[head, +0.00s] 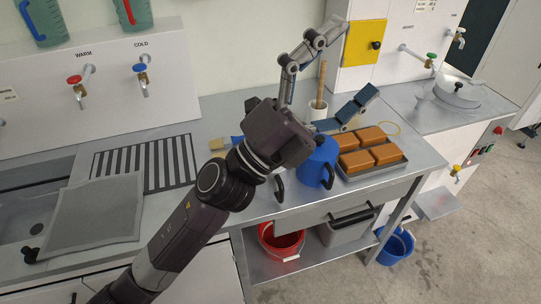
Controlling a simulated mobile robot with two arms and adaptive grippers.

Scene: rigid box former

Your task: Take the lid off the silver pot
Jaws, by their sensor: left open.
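The silver pot (440,102) stands on the steel counter at the right, set in or on a round metal top. Its lid (457,92) lies on it and has a small dark knob (458,85). My left gripper (352,62) is open, with its two fingers spread wide and nothing between them that I can tell is held. It is over the middle counter, to the left of the pot and clearly apart from it. My right gripper is not in view.
A blue pot (318,165) with dark handles stands below my left gripper. A tray (376,173) of brown loaves or blocks is beside it. Taps (458,36) and a yellow panel (363,42) are on the wall units. Red (281,243) and blue buckets (395,246) stand lower down.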

